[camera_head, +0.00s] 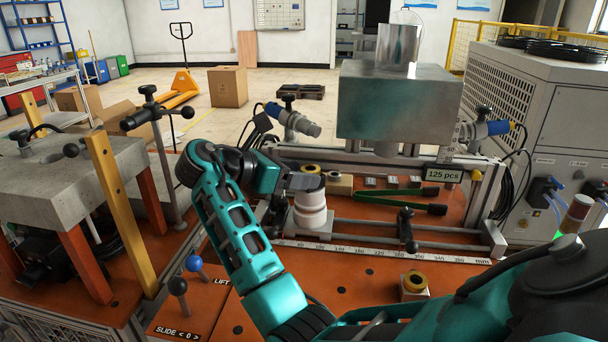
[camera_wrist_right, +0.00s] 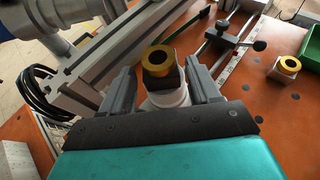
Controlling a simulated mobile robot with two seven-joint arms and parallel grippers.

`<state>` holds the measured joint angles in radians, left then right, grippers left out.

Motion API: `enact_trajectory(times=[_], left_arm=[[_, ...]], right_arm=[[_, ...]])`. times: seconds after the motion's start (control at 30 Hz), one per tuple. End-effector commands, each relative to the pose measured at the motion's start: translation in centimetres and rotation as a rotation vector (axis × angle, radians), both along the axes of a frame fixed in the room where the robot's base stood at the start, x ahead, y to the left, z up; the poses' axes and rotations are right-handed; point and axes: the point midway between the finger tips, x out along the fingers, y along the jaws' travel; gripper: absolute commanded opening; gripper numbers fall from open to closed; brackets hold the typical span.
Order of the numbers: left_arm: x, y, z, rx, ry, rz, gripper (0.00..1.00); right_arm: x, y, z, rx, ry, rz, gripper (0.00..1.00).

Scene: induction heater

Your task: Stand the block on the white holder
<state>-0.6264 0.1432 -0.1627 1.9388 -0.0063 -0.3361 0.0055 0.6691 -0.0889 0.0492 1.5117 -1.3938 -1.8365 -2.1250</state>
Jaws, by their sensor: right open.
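The block (camera_wrist_right: 160,78), grey with a gold ring on top, stands upright on the white holder, between the fingers of my right gripper. In the head view its gold ring (camera_head: 311,169) shows above the gripper. My right gripper (camera_head: 305,182) is open, with one finger on each side of the block in the wrist view (camera_wrist_right: 162,88). Finger contact is hard to tell. My left gripper is not in view.
A second ringed block (camera_head: 415,287) stands on the orange tabletop at the front. Green-handled tongs (camera_head: 420,205), a ruler rail (camera_head: 385,253) and a clamp post (camera_head: 406,228) lie to the right of the holder. A large metal box (camera_head: 395,105) overhangs behind.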

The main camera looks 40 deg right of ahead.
Motion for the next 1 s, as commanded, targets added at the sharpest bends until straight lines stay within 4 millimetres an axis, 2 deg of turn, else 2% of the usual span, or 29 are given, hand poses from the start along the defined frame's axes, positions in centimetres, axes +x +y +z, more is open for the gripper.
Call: enact_trajectory(times=[0.2, 0.4, 0.6, 1.0], left_arm=[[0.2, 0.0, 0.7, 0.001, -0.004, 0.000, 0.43], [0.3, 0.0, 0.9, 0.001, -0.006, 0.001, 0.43], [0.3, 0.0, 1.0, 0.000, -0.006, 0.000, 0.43], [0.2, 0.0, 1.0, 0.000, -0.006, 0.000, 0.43]], right_arm=[[0.6, 4.6, 2.1, 0.001, -0.001, 0.004, 0.61], [0.9, 7.8, 3.3, 0.001, 0.000, 0.002, 0.61], [1.0, 9.0, 3.8, 0.000, 0.000, 0.001, 0.61], [1.0, 9.1, 3.8, 0.000, 0.000, 0.000, 0.61]])
